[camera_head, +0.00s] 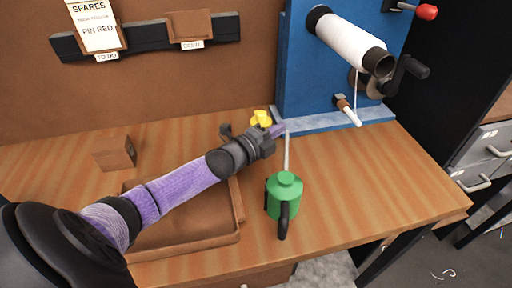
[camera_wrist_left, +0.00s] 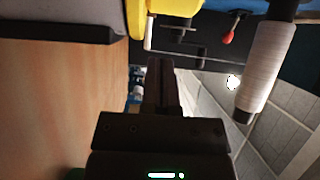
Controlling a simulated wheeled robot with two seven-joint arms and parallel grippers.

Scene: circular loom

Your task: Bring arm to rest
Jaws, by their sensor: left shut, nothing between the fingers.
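My left arm comes in from the left in the head view and reaches over the wooden table. My left gripper (camera_head: 277,131) is at its end, near the foot of the blue loom panel. It is shut with nothing held. In the left wrist view its closed fingers (camera_wrist_left: 161,85) point away from the camera, with a yellow part (camera_wrist_left: 165,15) close beyond them. The yellow piece (camera_head: 261,118) shows just behind the gripper in the head view. My right gripper is in neither view.
A green oil can (camera_head: 284,197) stands just in front of the gripper, its spout rising close to the fingers. A brown tray (camera_head: 190,245) lies under the arm. A wooden block (camera_head: 115,153) is at left. The blue panel (camera_head: 310,75) carries a white spool (camera_head: 347,40). Table right is clear.

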